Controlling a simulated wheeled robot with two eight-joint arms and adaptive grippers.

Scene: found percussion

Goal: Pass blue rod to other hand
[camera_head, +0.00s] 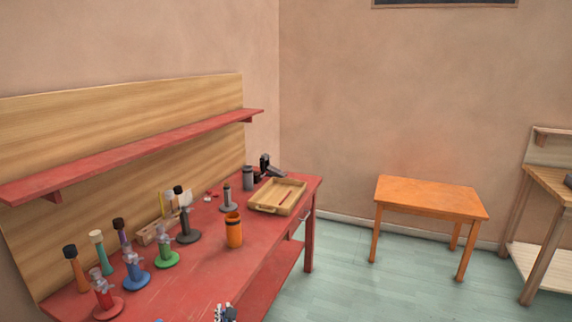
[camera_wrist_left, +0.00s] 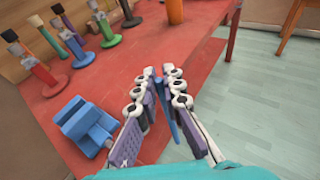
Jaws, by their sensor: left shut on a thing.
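My left gripper (camera_head: 225,312) shows only at the bottom edge of the head view, by the red table's front side. In the left wrist view my left gripper (camera_wrist_left: 160,76) is shut on the thin blue rod (camera_wrist_left: 166,108). The rod runs between the two fingers, and part of it is hidden by them. The gripper is above the red table's edge, with the floor beyond on the right. The rod cannot be made out in the head view. My right gripper is in neither view.
The red table (camera_head: 205,262) holds several coloured stands with upright handles, an orange cup (camera_head: 234,232) and a wooden tray (camera_head: 278,197). A blue block-like object (camera_wrist_left: 88,126) lies left of the gripper. An orange table (camera_head: 430,196) stands apart, with open floor between.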

